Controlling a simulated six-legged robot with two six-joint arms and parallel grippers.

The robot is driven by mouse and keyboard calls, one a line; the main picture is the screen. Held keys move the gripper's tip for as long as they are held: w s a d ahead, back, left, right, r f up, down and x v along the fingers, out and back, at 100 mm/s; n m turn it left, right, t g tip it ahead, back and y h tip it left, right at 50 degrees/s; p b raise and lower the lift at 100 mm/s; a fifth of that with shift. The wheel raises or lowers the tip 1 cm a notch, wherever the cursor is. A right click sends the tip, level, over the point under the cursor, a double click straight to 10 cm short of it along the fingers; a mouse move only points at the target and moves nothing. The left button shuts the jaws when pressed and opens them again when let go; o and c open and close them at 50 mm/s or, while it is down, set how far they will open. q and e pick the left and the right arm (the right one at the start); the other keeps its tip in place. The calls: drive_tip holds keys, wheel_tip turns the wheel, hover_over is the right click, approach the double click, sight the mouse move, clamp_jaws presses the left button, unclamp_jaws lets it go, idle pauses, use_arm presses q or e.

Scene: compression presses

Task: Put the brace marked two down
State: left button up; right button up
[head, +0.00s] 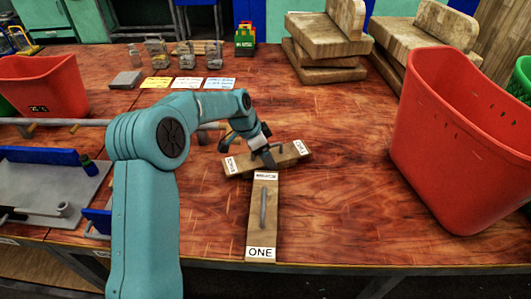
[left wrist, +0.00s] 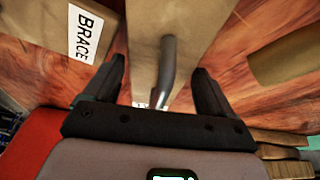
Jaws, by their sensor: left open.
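The brace marked two (head: 240,160) is a wooden bar with a metal handle and white end labels, one reading TWO. It appears to lie flat on the red-brown wooden table, crosswise at the far end of the brace marked ONE (head: 256,222). My left gripper (head: 268,158) is over its middle and hides part of it. In the left wrist view the open fingers (left wrist: 160,78) stand either side of a handle (left wrist: 168,62) on a wooden bar; contact cannot be told. A label BRACE (left wrist: 85,33) shows on another bar at left. My right gripper is not in view.
A large red bin (head: 450,140) stands at right, another red bin (head: 45,85) at back left. Stacked wooden blocks (head: 320,55) are at the back. A grey plate fixture (head: 50,190) is at left. The table between the braces and the right bin is clear.

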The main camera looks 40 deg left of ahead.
use_arm(q)
drive_tip(key=v, duration=1.1)
drive_tip(key=shift+a+r, duration=0.1)
drive_tip(key=shift+r, duration=0.15)
drive_tip(key=shift+s, duration=0.1)
